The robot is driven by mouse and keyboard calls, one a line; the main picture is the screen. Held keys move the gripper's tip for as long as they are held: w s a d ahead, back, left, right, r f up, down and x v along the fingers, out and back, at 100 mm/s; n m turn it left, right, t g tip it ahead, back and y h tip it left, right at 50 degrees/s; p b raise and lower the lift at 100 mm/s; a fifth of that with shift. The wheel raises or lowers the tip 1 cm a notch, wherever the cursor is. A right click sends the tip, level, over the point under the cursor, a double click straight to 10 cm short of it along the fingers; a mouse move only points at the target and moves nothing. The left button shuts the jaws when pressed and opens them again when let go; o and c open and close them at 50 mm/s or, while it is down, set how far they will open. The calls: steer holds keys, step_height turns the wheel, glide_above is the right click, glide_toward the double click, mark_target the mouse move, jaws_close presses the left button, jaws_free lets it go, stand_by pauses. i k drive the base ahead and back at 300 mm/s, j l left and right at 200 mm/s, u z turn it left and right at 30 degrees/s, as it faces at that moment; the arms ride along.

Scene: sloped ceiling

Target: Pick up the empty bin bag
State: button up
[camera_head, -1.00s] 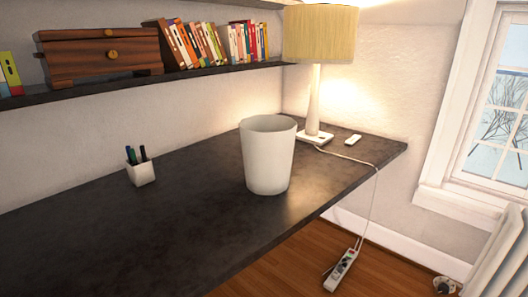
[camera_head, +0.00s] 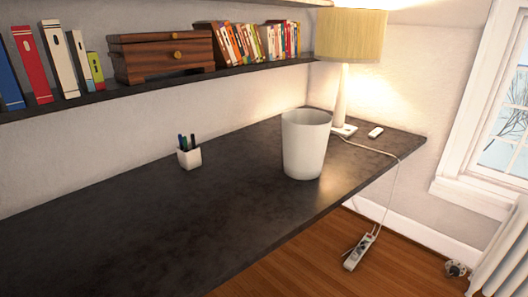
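No bin bag can be made out in this view. A white, open-topped bin (camera_head: 305,147) stands upright on the dark desk (camera_head: 190,225), near its front edge and in front of the lamp. I see only the upper part of its inner wall; its bottom is hidden, so I cannot tell whether anything is inside. My gripper is not in view.
A lamp (camera_head: 343,95) stands behind the bin, its cord hanging to a power strip (camera_head: 358,252) on the floor. A pen holder (camera_head: 189,158) sits left of the bin. A shelf (camera_head: 150,93) with books and a wooden box runs above. The near desk is clear.

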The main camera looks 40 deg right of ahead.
mark_target(306, 132)
steer(key=i+l+u, duration=0.1)
steer(key=l+u, duration=0.3)
steer(key=l, duration=0.7)
steer(key=l+u, duration=0.4)
steer(key=l, duration=0.7)
